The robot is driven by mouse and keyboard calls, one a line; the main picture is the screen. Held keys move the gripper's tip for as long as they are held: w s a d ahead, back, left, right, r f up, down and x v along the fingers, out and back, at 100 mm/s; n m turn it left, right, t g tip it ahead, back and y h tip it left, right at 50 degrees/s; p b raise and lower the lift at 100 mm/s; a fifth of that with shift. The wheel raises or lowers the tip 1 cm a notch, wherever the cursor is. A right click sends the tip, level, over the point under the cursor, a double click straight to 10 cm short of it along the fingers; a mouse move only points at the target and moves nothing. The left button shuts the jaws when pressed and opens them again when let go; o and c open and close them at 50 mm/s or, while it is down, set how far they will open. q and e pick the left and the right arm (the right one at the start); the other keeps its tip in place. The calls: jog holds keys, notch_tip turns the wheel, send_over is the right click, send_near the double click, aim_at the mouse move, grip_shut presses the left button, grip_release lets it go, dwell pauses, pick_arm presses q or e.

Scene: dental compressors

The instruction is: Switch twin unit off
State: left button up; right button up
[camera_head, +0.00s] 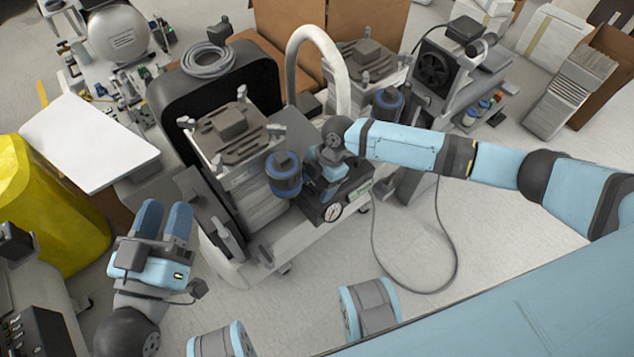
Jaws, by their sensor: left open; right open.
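The twin unit (240,187) stands in the middle of the view, a grey and white compressor with a round pressure gauge (333,212) and a dark blue canister (284,176) on its front. My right gripper (322,185) is at the unit's front panel, just above the gauge and right of the canister. Its fingers point down and are mostly hidden by its own body, so I cannot tell whether they touch a switch. My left gripper (164,222) is open and empty at the lower left, apart from the unit, with its blue fingers pointing up.
A second compressor with a black fan (433,70) stands at the back right. A yellow bin (45,205) and a white board (90,142) are at the left. Cardboard boxes (372,17) stand behind. A cable (447,275) loops over the clear floor at the right.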

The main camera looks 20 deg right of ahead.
jog(key=p+v, duration=0.1)
jog(key=v, duration=0.1)
jog(key=shift+d+r, duration=0.1)
jog(key=shift+r, duration=0.25)
pick_arm(q)
notch_tip(320, 180, down, 7)
jog(key=a+g+y+p, duration=0.2)
jog(key=g+y, duration=0.1)
jog(key=shift+s+a+p, duration=0.3)
jog(key=shift+a+p, duration=0.05)
jog(key=shift+p, duration=0.05)
pick_arm(e)
jog(key=v, duration=0.9)
jog(key=shift+r, duration=0.15)
pick_arm(q)
jog(key=shift+r, duration=0.1)
pick_arm(e)
jog(key=shift+d, duration=0.1)
